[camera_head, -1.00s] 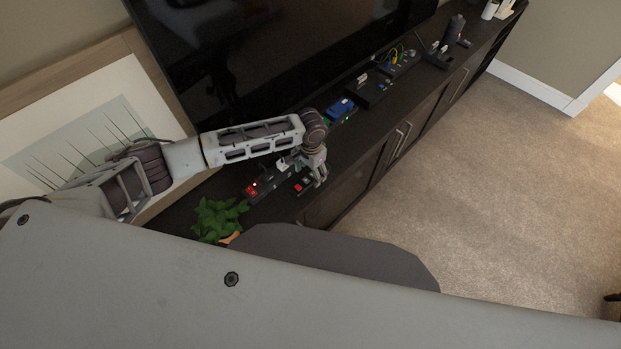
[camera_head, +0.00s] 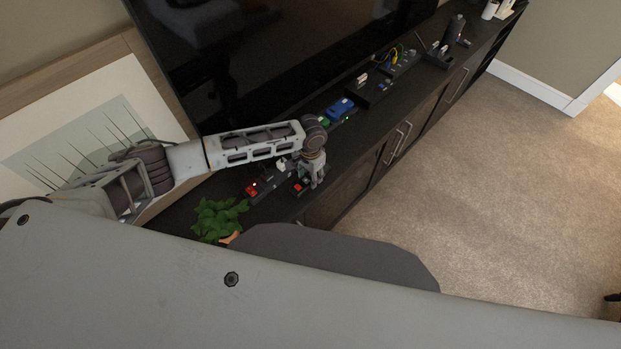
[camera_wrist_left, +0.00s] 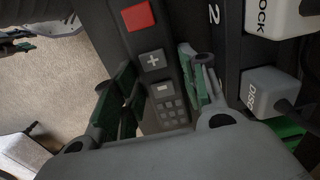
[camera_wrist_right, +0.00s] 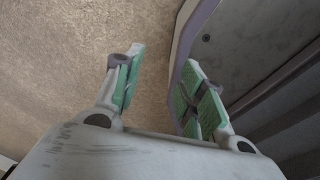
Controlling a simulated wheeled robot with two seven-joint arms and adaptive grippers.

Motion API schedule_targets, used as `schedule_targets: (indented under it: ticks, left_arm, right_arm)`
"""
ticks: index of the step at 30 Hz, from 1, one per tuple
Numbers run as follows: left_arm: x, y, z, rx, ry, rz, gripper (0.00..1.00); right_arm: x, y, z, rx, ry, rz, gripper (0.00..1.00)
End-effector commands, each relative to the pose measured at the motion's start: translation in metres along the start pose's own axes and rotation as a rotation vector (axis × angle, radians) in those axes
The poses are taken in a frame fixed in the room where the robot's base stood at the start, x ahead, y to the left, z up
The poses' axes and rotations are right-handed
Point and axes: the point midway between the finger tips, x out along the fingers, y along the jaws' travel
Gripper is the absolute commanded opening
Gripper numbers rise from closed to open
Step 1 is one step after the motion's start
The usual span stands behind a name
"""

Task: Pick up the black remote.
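The black remote (camera_wrist_left: 157,78) shows in the left wrist view, with a red button, a plus button and a grey keypad. In the head view it lies on the dark cabinet (camera_head: 350,160), partly hidden by my left gripper (camera_head: 316,184). My left gripper is open, with its green-padded fingers on either side of the remote. Whether the pads touch it I cannot tell. My right gripper (camera_wrist_right: 158,85) is open and empty above the carpet in the right wrist view.
A panel with white blocks (camera_wrist_left: 268,90) lies close beside the remote. A leafy plant (camera_head: 218,218) stands at the near end of the cabinet. A large TV (camera_head: 270,60) rises behind. Several small devices (camera_head: 372,88) stand farther along. Carpet (camera_head: 500,180) is open on the right.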

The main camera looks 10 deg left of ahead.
Motion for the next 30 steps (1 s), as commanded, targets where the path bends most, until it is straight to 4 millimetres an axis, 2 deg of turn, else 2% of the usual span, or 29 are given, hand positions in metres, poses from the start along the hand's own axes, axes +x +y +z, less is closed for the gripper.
schedule_targets:
  ticks: [1, 5, 11, 17, 23, 30]
  left_arm:
    - [0.0, 0.0, 0.0, 0.0, 0.0, 0.0, 0.32]
    - [0.0, 0.0, 0.0, 0.0, 0.0, 0.0, 0.16]
    - [0.0, 0.0, 0.0, 0.0, 0.0, 0.0, 0.16]
    - [-0.006, 0.0, 0.0, 0.0, 0.001, 0.0, 0.16]
    - [-0.026, 0.0, -0.001, -0.001, 0.003, 0.0, 0.16]
    - [-0.061, 0.0, -0.001, 0.001, 0.002, 0.001, 0.16]
  right_arm:
    - [0.0, -0.001, 0.002, 0.0, -0.002, -0.001, 0.4]
    - [-0.001, -0.002, 0.008, 0.0, -0.008, -0.002, 0.4]
    - [-0.001, -0.004, 0.018, 0.0, -0.02, -0.005, 0.4]
    - [-0.001, -0.004, 0.017, 0.0, -0.018, -0.004, 0.4]
    - [-0.002, -0.002, 0.009, 0.0, -0.01, -0.002, 0.4]
    - [-0.003, -0.002, 0.0, 0.0, -0.001, -0.002, 0.4]
